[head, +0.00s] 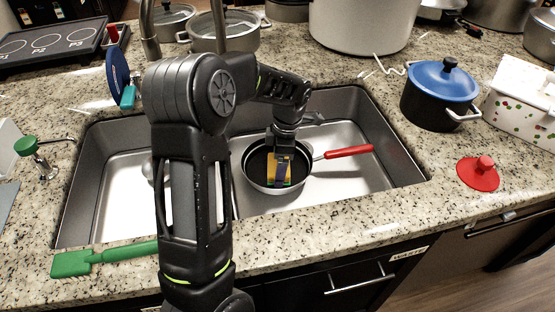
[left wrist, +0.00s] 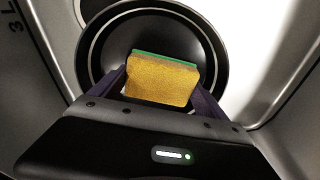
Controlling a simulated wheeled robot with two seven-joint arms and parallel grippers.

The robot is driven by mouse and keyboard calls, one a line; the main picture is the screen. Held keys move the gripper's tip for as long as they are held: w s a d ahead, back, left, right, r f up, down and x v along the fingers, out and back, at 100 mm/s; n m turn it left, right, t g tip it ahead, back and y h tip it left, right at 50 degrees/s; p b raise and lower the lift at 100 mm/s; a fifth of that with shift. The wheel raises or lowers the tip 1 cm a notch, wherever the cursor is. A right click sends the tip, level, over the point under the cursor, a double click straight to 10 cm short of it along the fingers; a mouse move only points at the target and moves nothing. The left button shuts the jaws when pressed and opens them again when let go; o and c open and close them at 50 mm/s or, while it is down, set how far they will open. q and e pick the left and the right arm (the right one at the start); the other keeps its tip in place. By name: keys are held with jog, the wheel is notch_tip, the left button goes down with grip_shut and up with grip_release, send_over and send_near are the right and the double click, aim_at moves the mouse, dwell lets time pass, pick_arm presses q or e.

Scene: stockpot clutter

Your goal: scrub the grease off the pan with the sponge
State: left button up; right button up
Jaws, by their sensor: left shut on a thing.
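A black-lined pan (head: 300,165) with a red handle (head: 348,152) sits in the right basin of the sink. My left gripper (head: 279,172) reaches down over the pan. It is shut on a yellow sponge (left wrist: 162,80) with a green layer, which also shows in the head view (head: 272,180). In the left wrist view the sponge is between the two fingers, over the dark pan (left wrist: 215,55). I cannot tell whether the sponge touches the pan's floor. No grease is visible on the pan parts I see. My right gripper is not in view.
The steel sink (head: 405,172) has raised walls around the pan. A blue-lidded pot (head: 440,85) and a red lid (head: 478,173) stand on the counter at right. A green spatula (head: 75,263) lies at the front left. A faucet (head: 150,35) rises behind the sink.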

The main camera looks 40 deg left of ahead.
pick_arm(q)
jog(key=shift+s+d, duration=0.1)
jog(key=shift+d, duration=0.05)
jog(key=shift+r, duration=0.1)
jog(key=shift+r+p, duration=2.05)
jog(key=shift+r, duration=0.9)
jog(key=shift+r+p, duration=1.1)
jog(key=shift+r, duration=0.45)
jog(key=shift+f, duration=0.1)
jog(key=shift+w+a+f+b, duration=0.1)
jog(key=shift+a+f+b, duration=0.1)
jog(key=shift+f+b, duration=0.85)
jog(key=shift+w+a+f+b, duration=0.15)
jog(key=shift+f+b, duration=0.5)
jog(key=shift+f, duration=0.65)
jog(key=shift+a+f+b, duration=0.25)
jog(key=shift+f+b, duration=0.6)
jog(key=shift+f, duration=0.35)
